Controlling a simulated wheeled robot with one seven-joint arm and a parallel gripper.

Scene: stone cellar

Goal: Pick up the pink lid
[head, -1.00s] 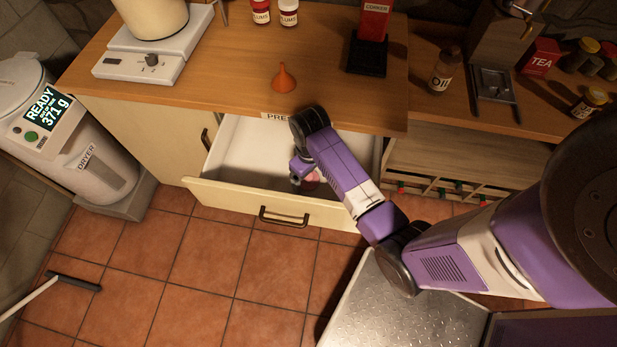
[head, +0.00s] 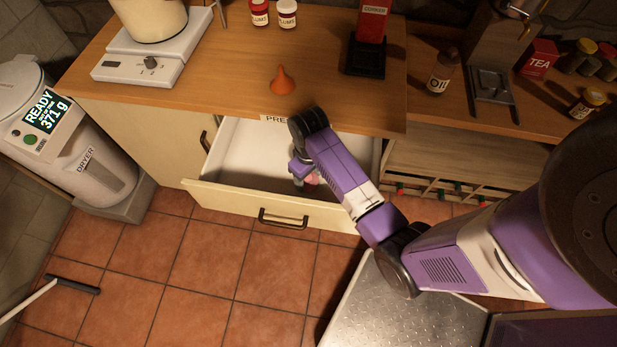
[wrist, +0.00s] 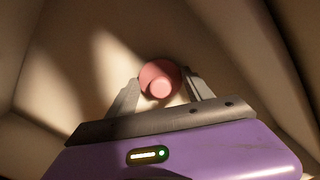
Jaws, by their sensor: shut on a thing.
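The pink lid (wrist: 160,72) is a round disc with a raised knob, inside the open cream drawer (head: 233,152). In the wrist view it sits between the two fingers of my gripper (wrist: 163,88), which are shut on it. In the head view only a small pink part of the lid (head: 312,179) shows beside my purple arm, and most of my gripper is hidden. I cannot tell whether the lid touches the drawer floor.
The drawer's walls and front panel, with a dark handle (head: 283,218), surround my gripper. The rest of the drawer looks empty.

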